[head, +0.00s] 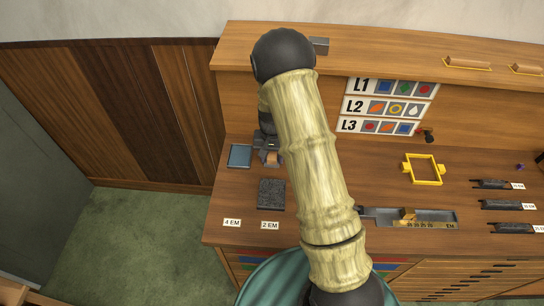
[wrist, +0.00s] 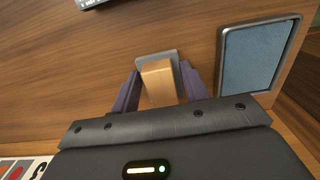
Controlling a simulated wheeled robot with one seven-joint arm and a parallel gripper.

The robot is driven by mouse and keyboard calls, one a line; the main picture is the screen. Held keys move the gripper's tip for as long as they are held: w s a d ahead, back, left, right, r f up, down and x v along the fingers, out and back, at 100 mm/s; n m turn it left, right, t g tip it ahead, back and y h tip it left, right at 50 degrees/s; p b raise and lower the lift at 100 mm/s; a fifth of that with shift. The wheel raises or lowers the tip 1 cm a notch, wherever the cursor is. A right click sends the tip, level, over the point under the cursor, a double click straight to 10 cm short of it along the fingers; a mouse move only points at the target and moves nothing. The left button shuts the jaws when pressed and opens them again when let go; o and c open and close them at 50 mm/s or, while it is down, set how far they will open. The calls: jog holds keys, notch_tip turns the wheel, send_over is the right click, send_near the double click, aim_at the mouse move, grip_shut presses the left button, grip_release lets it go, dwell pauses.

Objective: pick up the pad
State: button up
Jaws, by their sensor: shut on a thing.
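My gripper (wrist: 159,72) is shut on a tan wooden block with a flat grey plate at its far end, which looks to be the pad (wrist: 158,86). The two dark purple fingers lie along its sides. In the head view my gripper (head: 267,155) is over the left part of the desk, and the tan of the pad (head: 272,157) shows at the fingers. I cannot tell whether the grey plate touches the wood. A blue-filled, grey-rimmed tray (wrist: 257,55) lies beside it, right in the wrist view; it shows left of my gripper in the head view (head: 240,156).
A dark speckled slab (head: 271,193) lies in front of my gripper, with white labels (head: 232,222) nearby. A grey metal holder (head: 430,215) and a yellow frame (head: 423,169) are to the right. The raised back shelf (head: 400,45) stands behind. My arm covers the desk's middle.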

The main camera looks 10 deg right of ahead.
aim_at(272, 156)
notch_tip(272, 156, up, 10)
jog(key=shift+r+b, duration=0.1)
jog(key=shift+b, duration=0.85)
jog(key=shift+o, duration=1.3)
jog(key=shift+c, duration=0.6)
